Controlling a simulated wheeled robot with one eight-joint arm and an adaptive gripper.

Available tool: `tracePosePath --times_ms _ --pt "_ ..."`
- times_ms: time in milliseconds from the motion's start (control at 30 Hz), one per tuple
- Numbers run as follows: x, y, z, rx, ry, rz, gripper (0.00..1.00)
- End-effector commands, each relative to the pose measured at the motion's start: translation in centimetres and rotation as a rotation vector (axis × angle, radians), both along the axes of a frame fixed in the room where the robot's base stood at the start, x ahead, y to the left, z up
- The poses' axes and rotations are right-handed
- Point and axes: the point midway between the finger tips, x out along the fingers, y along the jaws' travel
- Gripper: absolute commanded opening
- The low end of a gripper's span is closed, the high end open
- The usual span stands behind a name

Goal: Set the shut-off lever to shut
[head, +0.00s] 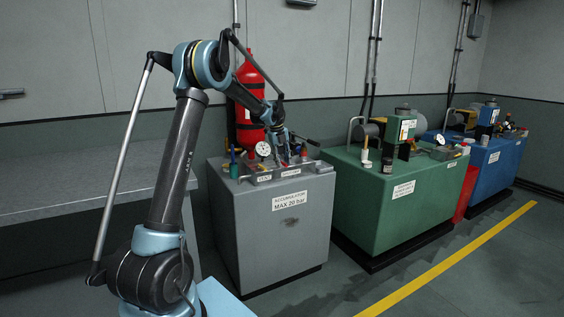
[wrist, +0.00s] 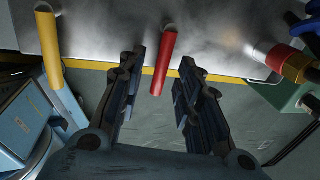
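A red lever (wrist: 164,62) and a yellow lever (wrist: 50,50) stick out from a grey metal top in the wrist view. The frames do not show which is labelled shut-off. My gripper (wrist: 157,88) is open and empty. The red lever's free end appears between its two dark fingers, with a gap on both sides; I cannot tell how deep it sits between them. In the head view my gripper (head: 290,157) is low over the grey accumulator cabinet (head: 250,225), and the levers there are too small or hidden to make out.
A pressure gauge (head: 263,149) stands on the grey cabinet, left of my gripper. A red and brass fitting (wrist: 290,62) is at right in the wrist view. A red cylinder (head: 252,95) is behind. A green cabinet (head: 400,205) stands to the right; a bench (head: 90,185) is left.

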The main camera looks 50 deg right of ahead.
Motion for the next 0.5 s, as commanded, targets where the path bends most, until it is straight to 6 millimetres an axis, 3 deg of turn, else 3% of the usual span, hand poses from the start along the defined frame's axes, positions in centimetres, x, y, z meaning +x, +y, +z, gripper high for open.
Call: tracePosePath --times_ms 167,500 --pt "0.0 0.3 1.7 0.000 0.000 -0.001 0.32" --pt "0.3 1.4 8.0 0.000 0.001 -0.001 0.32"
